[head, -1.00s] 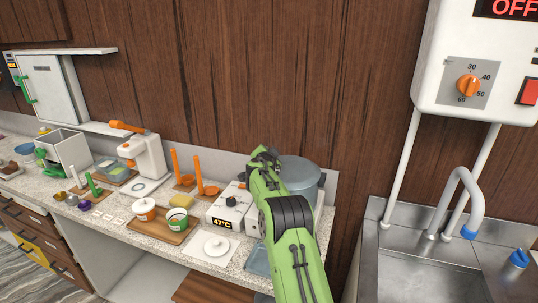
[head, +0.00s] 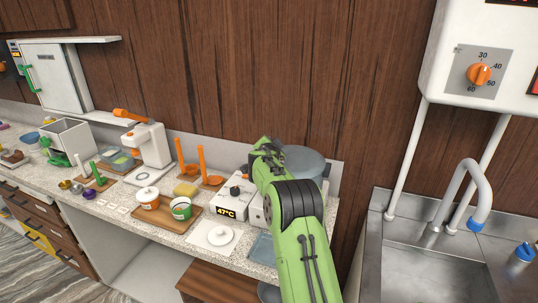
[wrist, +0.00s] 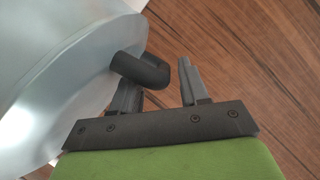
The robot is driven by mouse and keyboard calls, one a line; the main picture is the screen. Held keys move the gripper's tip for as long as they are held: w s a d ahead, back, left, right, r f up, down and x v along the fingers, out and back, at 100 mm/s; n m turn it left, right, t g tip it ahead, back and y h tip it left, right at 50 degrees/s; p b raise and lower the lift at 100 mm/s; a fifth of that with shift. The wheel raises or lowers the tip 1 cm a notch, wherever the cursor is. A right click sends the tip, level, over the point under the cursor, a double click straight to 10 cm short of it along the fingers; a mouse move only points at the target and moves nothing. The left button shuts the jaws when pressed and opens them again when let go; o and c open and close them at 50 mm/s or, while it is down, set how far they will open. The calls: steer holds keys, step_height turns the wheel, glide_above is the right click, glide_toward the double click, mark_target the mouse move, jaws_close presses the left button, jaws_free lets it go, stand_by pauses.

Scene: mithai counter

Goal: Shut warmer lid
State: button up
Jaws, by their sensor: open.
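The warmer (head: 236,200) is a white box with a dark knob and a 47°C readout on the counter. Beside it is a large round grey metal vessel or lid (head: 308,160), partly hidden by my green arm. In the wrist view a big silvery curved surface (wrist: 60,60), apparently the lid, fills the left, with a dark bent handle (wrist: 142,70) sticking out from it. My gripper (wrist: 158,85) is open, with the handle at its left finger and reaching across the gap between the fingers. In the head view my gripper (head: 265,150) is at the grey round. The lid's exact angle is unclear.
A wood wall (head: 240,70) stands close behind. A sink (head: 420,270) with a tap lies to the right.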

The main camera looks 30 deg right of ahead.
steer(key=b+v, duration=0.3)
steer(key=v, duration=1)
steer(key=shift+a, duration=0.3)
steer(key=s+a+n+g+y, duration=0.1)
steer(key=s+a+n+y, duration=0.25)
steer(key=s+a, duration=0.45)
steer(key=s+a+n+g+y, duration=0.1)
steer(key=s+a+n+y, duration=0.1)
steer(key=s+a+n, duration=0.6)
steer(key=s+a+f+n+g+y, duration=0.1)
steer(key=s+a+f+n+g, duration=0.1)
steer(key=s, duration=0.9)
steer(key=s+a+f+n+g+y, duration=0.2)
steer(key=s+a+f, duration=0.1)
steer(key=s, duration=0.8)
steer(key=shift+f, duration=0.75)
